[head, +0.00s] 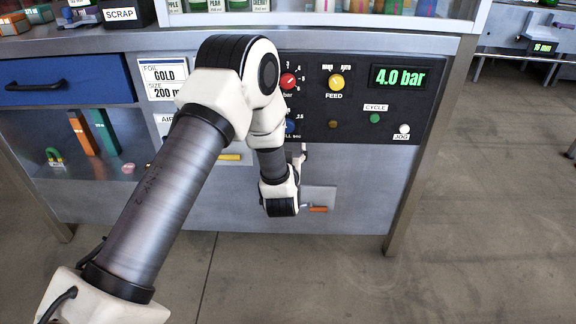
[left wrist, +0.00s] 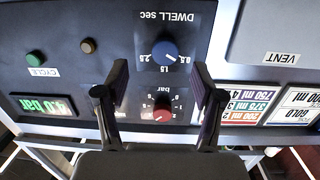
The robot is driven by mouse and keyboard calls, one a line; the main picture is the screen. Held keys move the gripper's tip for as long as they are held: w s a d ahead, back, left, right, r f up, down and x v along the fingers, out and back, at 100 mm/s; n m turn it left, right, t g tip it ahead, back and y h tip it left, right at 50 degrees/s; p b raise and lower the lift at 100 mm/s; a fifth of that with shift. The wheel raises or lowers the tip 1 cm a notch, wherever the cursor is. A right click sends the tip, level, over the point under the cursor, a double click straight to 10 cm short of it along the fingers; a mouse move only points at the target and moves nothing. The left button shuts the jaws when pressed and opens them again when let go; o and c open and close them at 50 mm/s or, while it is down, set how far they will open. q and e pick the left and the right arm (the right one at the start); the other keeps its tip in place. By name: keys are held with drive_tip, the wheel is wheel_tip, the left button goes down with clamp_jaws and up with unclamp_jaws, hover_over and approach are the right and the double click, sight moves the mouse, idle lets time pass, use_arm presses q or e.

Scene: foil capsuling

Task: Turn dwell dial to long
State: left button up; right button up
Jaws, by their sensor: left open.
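The blue dwell dial (left wrist: 166,52) sits on the black panel under "DWELL sec", which shows upside down in the left wrist view. Its marks read 0.5, 1.5 and 2.5; its pale pointer appears turned toward 0.5. In the head view the blue dial (head: 291,127) is partly hidden by my left arm. My left gripper (left wrist: 160,68) is open and empty, its two fingers apart on either side of the picture's middle, in front of the panel. The dial shows just beyond and between the fingertips. In the head view the gripper (head: 303,148) is small beside my wrist. My right gripper is not in view.
The red bar dial (left wrist: 162,113) lies close to the dwell dial, between the fingers in the picture. The panel also has a yellow feed dial (head: 336,83), a green cycle button (head: 375,118), a white jog button (head: 404,129) and a 4.0 bar display (head: 398,77).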

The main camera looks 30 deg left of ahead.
use_arm(q)
drive_tip(key=w+a+r+y+b, duration=0.1)
drive_tip(key=w+a+b, duration=0.1)
drive_tip(key=w+a, duration=0.3)
drive_tip(key=shift+w+n, duration=0.4)
drive_tip(key=shift+w, duration=0.85)
drive_tip(key=c, duration=1.1)
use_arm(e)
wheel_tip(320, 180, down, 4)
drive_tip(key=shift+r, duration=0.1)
